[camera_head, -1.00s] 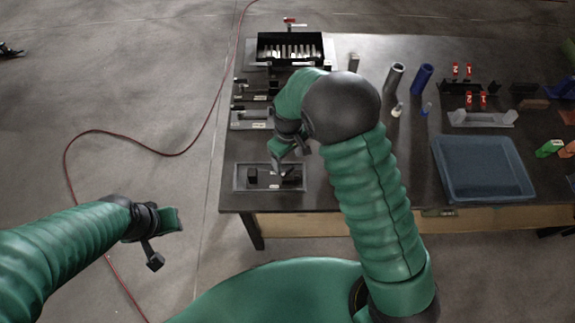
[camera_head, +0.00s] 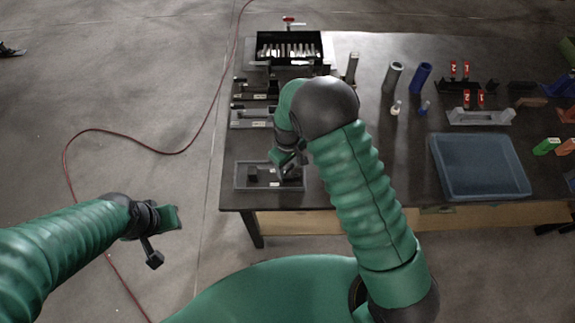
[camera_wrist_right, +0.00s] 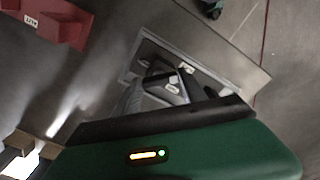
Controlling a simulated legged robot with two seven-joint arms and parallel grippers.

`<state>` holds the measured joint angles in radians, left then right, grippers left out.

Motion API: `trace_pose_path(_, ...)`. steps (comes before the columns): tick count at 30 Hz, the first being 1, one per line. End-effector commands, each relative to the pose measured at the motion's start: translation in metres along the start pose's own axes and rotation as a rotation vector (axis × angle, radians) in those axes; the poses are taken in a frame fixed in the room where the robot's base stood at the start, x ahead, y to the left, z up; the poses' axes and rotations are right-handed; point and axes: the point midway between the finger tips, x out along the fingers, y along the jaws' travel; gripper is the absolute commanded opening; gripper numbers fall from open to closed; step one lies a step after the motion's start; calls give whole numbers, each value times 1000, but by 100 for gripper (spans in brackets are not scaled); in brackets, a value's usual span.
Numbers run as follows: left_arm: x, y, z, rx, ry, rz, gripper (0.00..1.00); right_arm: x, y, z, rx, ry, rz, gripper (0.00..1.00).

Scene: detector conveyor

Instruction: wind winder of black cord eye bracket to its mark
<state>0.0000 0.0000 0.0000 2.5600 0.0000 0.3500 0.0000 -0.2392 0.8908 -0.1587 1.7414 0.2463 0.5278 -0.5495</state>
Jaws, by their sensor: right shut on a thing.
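The cord eye bracket station is a grey plate (camera_head: 240,184) with black parts at the table's near left corner. A black block (camera_head: 252,174) stands on the plate's left side. My right gripper (camera_head: 286,176) is low over the plate's right side, shut on what appears to be the winder, which it mostly hides. In the right wrist view the grey plate (camera_wrist_right: 240,67) lies beyond my dark gripper body, with small labelled parts near the fingers. The mark cannot be made out. My left gripper (camera_head: 154,250) hangs off the table at left; its jaw state is unclear.
Grey and dark fixtures (camera_head: 250,118) stand behind the plate, with a black bin (camera_head: 290,58) of upright pieces farther back. A blue tray (camera_head: 480,168), cylinders (camera_head: 420,77) and red-labelled parts stand to the right. A red cable (camera_head: 180,152) runs on the floor.

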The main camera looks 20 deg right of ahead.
Motion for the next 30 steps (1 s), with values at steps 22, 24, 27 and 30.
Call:
trace_pose_path(22,-1,0,0,0,0,0,32,-1,0,0,274,1,0,8)
trace_pose_path(24,-2,0,0,0,0,0,32,-1,0,0,335,1,0,8)
trace_pose_path(27,-2,0,0,0,0,0,32,-1,0,0,419,0,0,8)
trace_pose_path(30,-3,0,-1,0,0,0,32,-1,0,0,498,0,0,8)
